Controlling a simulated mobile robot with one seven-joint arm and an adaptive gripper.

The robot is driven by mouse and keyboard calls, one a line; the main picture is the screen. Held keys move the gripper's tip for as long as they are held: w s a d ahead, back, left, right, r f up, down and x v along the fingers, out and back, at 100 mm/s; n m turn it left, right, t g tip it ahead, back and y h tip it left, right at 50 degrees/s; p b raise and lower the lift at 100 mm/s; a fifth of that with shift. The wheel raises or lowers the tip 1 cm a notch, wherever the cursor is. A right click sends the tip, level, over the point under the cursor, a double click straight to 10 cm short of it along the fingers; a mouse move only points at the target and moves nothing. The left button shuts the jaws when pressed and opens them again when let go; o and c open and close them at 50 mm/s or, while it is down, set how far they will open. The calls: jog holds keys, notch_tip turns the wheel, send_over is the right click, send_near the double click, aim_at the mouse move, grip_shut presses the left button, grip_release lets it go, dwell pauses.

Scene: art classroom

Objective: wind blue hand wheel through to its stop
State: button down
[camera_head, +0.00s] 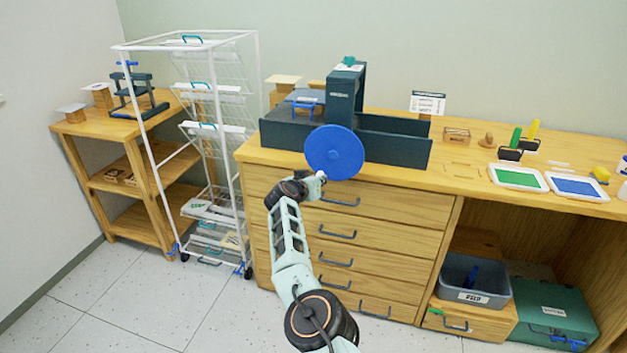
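The blue hand wheel (335,152) is a large flat disc on the front of the dark press (345,98), which stands on the wooden counter. My arm reaches up from the bottom of the view. My gripper (316,180) is at the lower left edge of the wheel, in front of the drawers. A small pale piece shows at the end of my gripper, beside the wheel rim. I cannot tell whether it is a fingertip or the wheel's handle, or whether it touches the wheel. The fingers are too small and partly hidden to show open or shut.
A white wire drying rack (235,150) stands left of the counter (400,180). A wooden shelf (95,130) with a small press is further left. Green (517,190) and blue ink trays lie on the right of the counter. A grey bin (470,297) sits below. The floor in front is clear.

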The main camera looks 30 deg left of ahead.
jog(key=shift+w+d+f+n+h, duration=0.15)
jog(key=shift+d+f+n+h, duration=0.2)
jog(key=shift+d, duration=0.2)
jog(key=c, duration=1.8)
grip_release()
jog(key=shift+r, duration=0.1)
jog(key=shift+s+a+r, duration=0.15)
jog(key=shift+s+r, duration=0.05)
jog(key=shift+s, duration=0.1)
jog(key=shift+s+r, duration=0.2)
jog(key=shift+s, duration=0.2)
jog(key=shift+d+f+v, duration=0.1)
jog(key=shift+d+v, duration=0.05)
jog(key=shift+v, duration=2.45)
jog(key=shift+d+f+v, duration=0.1)
jog(key=shift+d+v, duration=0.05)
jog(key=shift+v, duration=2.45)
